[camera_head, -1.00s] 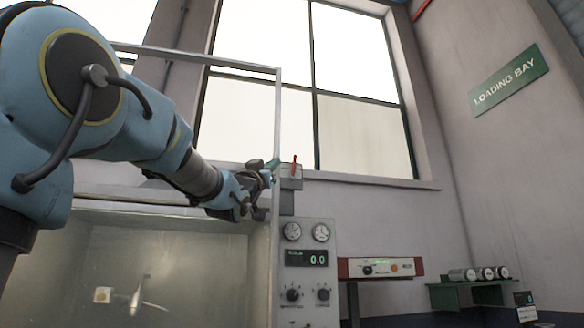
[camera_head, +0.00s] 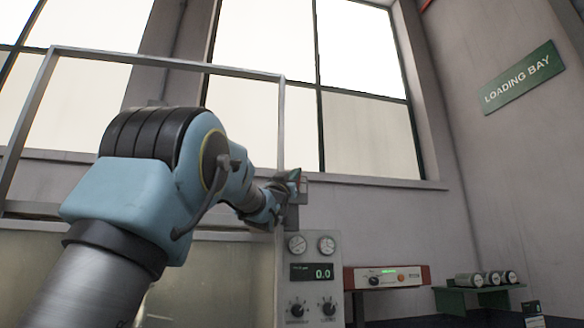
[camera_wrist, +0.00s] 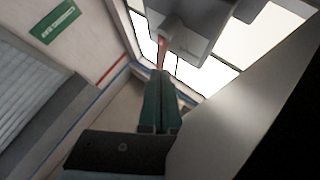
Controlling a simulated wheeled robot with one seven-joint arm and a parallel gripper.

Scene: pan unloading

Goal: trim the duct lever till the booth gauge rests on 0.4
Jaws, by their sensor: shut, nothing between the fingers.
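The red duct lever (camera_wrist: 162,54) stands out from a grey box (camera_wrist: 190,38) in the wrist view. My gripper (camera_wrist: 159,82) has its two green fingers shut together, with nothing between them. The fingertips are right by the lever's end; I cannot tell whether they touch it. In the head view my gripper (camera_head: 296,177) is in front of the grey box (camera_head: 292,215) and hides most of the lever. The booth gauge, a green-lit digital display (camera_head: 312,272) on the grey panel (camera_head: 336,292), reads 0.0.
Two round dials (camera_head: 311,244) and two black knobs (camera_head: 312,308) share the panel. A red-and-white unit (camera_head: 386,277) is to its right, then a green shelf (camera_head: 470,298) with several cans. A metal-framed glass booth (camera_head: 170,65) stands behind my arm.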

